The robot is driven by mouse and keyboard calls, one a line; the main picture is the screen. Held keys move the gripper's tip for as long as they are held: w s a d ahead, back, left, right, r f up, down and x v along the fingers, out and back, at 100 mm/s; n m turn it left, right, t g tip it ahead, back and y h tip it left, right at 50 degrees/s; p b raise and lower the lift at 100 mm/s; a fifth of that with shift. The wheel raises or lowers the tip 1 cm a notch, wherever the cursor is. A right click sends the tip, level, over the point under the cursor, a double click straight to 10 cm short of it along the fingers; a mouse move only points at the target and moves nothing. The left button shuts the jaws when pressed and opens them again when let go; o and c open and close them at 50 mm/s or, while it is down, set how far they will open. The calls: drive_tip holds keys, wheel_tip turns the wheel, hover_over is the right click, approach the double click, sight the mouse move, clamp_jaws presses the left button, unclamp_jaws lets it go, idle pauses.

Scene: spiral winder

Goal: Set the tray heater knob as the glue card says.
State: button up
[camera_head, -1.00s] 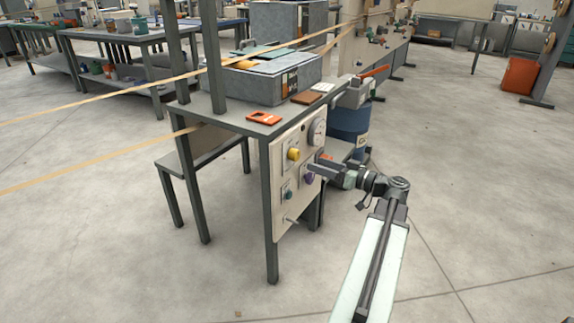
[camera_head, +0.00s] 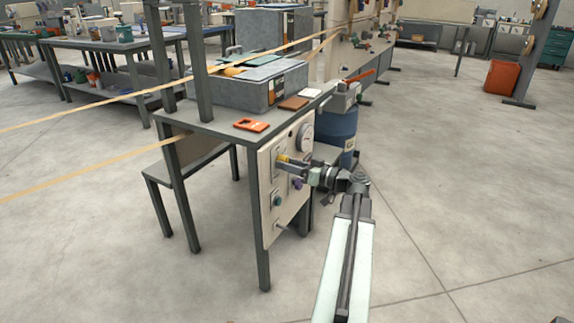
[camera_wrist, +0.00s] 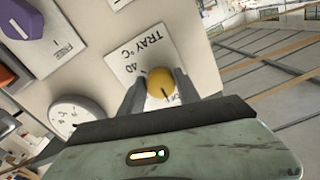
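The yellow knob (camera_wrist: 160,82) sits on a white plate marked "TRAY °C" (camera_wrist: 140,55), with "40" beside it and letters partly hidden by a finger. A dark mark on the knob points towards those hidden letters. My gripper (camera_wrist: 160,88) has one finger on each side of the knob, apart, with a slight gap seen on the left. In the head view my gripper (camera_head: 290,161) is at the yellow knob (camera_head: 281,158) on the cream panel (camera_head: 266,222). I cannot tell which item is the glue card; no card text is readable.
A purple knob (camera_wrist: 14,20) and a round gauge (camera_wrist: 75,113) are on the same panel. A teal knob (camera_head: 277,200) and a lever (camera_head: 279,228) sit lower. The table top holds an orange piece (camera_head: 251,125), a brown block (camera_head: 294,103) and a white piece (camera_head: 311,93).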

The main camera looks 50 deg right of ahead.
drive_tip(key=c, duration=0.5)
drive_tip(key=shift+w, duration=0.1)
clamp_jaws()
drive_tip(key=shift+m, duration=0.4)
drive_tip(key=shift+r+m+p, duration=0.2)
drive_tip(key=shift+m, duration=6.55)
drive_tip(key=shift+r+m+p, duration=0.15)
drive_tip(key=shift+m, duration=6.6)
